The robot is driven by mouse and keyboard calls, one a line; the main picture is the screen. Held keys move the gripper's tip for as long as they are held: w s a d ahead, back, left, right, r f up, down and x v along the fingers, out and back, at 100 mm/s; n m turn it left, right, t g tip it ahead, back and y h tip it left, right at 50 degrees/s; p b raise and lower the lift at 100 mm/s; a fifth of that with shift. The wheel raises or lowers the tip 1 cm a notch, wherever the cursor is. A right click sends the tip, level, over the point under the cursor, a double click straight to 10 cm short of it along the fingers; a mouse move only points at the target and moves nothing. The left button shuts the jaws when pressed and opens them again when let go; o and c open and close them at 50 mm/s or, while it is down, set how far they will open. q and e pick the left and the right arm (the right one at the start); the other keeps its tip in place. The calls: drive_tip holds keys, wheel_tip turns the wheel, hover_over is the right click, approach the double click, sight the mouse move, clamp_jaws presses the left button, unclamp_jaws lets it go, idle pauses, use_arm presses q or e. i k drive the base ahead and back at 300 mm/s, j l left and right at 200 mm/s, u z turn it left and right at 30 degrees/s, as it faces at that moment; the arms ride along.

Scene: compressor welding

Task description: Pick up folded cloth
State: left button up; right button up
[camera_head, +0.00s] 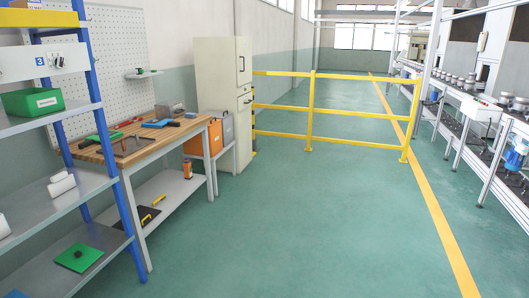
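A flat blue item (158,123), possibly the folded cloth, lies on the wooden workbench top (165,138). It is too small to tell for sure, and a dark object lies at its right end. Two white bundles (62,184) lie on the middle shelf of the blue-posted rack at the left; I cannot tell whether they are cloth or rolls. Neither of my grippers is in view.
The rack (95,90) holds a green bin (32,102) and a green square piece (78,257). A cream cabinet (222,90) stands beyond the bench. A yellow railing (310,110) crosses the back. A conveyor line (490,115) runs along the right. The middle floor is clear.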

sight(191, 115)
drive_tip(key=i+z, duration=0.15)
drive_tip(key=i, duration=4)
drive_tip(key=i+u, duration=0.2)
drive_tip(key=i, duration=0.25)
drive_tip(key=i+l+u, duration=0.25)
drive_tip(key=i, duration=0.2)
drive_tip(key=i+l+u, duration=0.2)
drive_tip(key=i, duration=0.25)
drive_tip(key=i+l+u, duration=0.25)
drive_tip(key=i, duration=0.2)
